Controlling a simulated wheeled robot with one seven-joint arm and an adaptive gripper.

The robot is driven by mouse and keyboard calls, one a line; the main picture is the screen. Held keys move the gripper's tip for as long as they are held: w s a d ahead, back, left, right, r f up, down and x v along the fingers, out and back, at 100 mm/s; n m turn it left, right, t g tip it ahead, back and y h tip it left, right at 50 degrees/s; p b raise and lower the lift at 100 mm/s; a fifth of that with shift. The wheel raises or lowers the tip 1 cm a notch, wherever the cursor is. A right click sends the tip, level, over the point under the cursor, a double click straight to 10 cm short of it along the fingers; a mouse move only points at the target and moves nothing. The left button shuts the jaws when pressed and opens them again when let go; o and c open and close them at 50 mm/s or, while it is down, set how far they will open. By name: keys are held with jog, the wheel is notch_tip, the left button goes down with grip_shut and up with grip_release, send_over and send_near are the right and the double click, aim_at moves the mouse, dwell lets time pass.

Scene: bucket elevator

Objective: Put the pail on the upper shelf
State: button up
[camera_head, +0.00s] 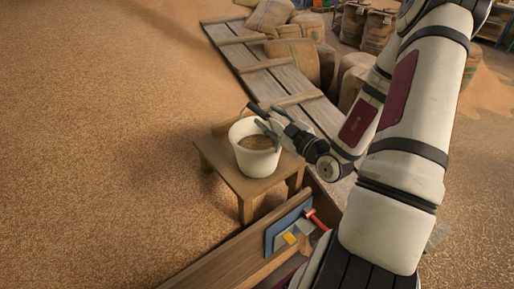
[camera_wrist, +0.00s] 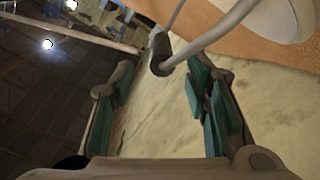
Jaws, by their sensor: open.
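The white pail (camera_head: 256,163) stands upright on a small wooden table (camera_head: 225,175) and holds brown grain. My gripper (camera_head: 263,118) is at the pail's upper rim, reaching in from the right. In the wrist view my gripper (camera_wrist: 165,90) has its two green-padded fingers spread apart. The pail's wire handle, with its dark grip (camera_wrist: 160,54), shows just beyond the fingertips, between them in the picture. I cannot tell whether a finger touches it. The upper shelf cannot be made out with certainty.
A wooden board (camera_head: 235,252) with a blue panel (camera_head: 287,226) and a red-handled part (camera_head: 317,218) stands in front of the table. A slatted plank ramp (camera_head: 270,80) runs behind it. Sacks (camera_head: 293,60) are piled at the back. Loose grain covers the left floor.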

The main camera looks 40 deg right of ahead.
aim_at(258, 108)
jog(key=shift+w+f, duration=0.15)
jog(key=shift+w, duration=1.45)
jog(key=shift+w+f, duration=0.1)
jog(key=shift+w, duration=1.5)
jog(key=shift+a, duration=0.1)
grip_shut()
jog(key=shift+r, duration=0.15)
